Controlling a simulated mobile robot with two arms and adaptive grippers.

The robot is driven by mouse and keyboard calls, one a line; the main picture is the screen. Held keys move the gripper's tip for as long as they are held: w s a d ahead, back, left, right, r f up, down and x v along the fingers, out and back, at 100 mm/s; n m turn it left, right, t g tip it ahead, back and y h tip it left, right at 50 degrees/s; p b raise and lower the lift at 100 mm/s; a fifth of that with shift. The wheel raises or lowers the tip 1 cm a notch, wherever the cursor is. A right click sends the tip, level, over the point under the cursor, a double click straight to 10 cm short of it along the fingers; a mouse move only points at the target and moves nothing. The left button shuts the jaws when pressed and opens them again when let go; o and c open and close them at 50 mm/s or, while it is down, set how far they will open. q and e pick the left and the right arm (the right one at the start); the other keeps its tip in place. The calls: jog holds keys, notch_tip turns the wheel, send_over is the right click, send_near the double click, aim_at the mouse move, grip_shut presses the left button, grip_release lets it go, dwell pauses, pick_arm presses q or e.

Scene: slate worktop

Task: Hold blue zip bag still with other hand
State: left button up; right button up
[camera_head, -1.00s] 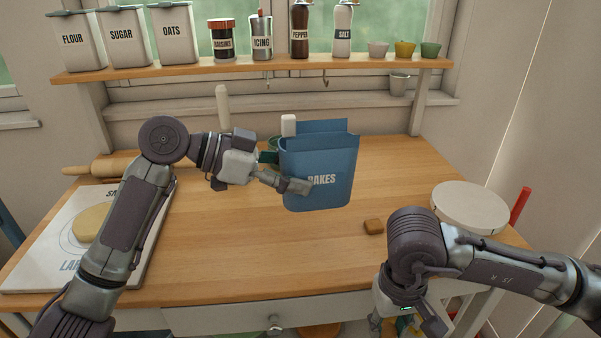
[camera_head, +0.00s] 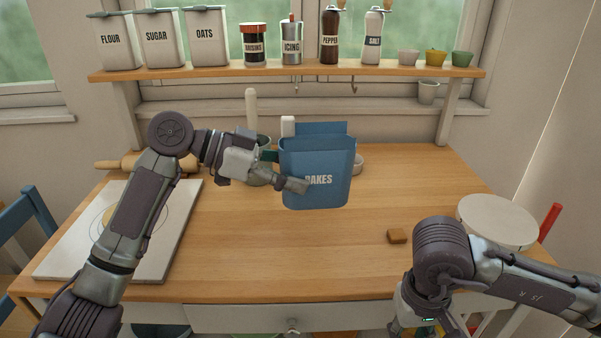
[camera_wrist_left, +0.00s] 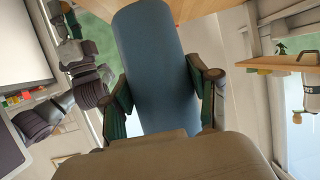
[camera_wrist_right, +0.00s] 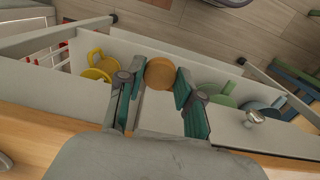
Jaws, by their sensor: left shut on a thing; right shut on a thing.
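I cannot tell whether the bag's bottom touches the table.
An open drawer (camera_wrist_right: 75,55) with several coloured cups lies below my right gripper. A pastry board (camera_head: 160,245) and rolling pin (camera_head: 118,164) are at left.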

pick_arm(q)
jog(key=shift+w+a, duration=0.35)
jog(key=shift+a, duration=0.4)
jog(key=shift+w+a, duration=0.4)
jog(key=shift+a, duration=0.35)
jog(key=shift+w+a, duration=0.35)
jog(key=shift+a, duration=0.4)
pick_arm(e)
jog(key=shift+r, duration=0.25)
pick_arm(q)
jog(key=shift+p, duration=0.3)
pick_arm(e)
jog(key=shift+r, duration=0.1)
jog(key=shift+r, duration=0.2)
pick_arm(q)
jog(key=shift+f, duration=0.15)
pick_arm(e)
jog(key=shift+f, duration=0.15)
